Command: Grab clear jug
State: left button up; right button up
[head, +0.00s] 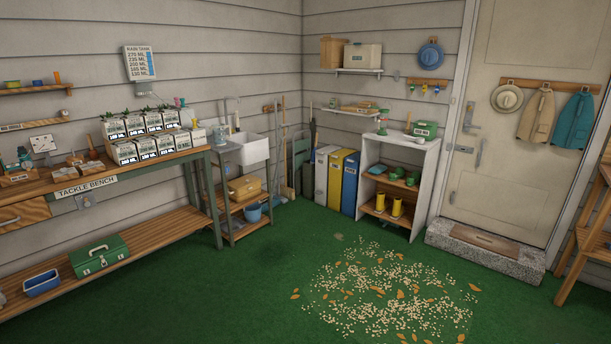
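A small pale, see-through vessel (220,134) stands on the ledge left of the white sink (254,150); it may be the clear jug, but it is too small to tell. Another clear-looking item with green parts (382,122) stands on top of the white shelf unit (426,158); I cannot tell what it is. Neither of my grippers is in view.
A tackle bench (160,168) with seed boxes runs along the left wall. A green toolbox (99,256) sits on its lower shelf. Pale bits and leaves (390,290) lie scattered on the green floor. A stone step (484,252) fronts the door.

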aim_at(219, 130)
jog(key=z, duration=0.25)
jog(key=i, duration=2.6)
jog(key=u, duration=0.2)
jog(key=i, duration=2.65)
jog(key=u, duration=0.85)
jog(key=i, duration=1.15)
jog(key=u, duration=0.3)
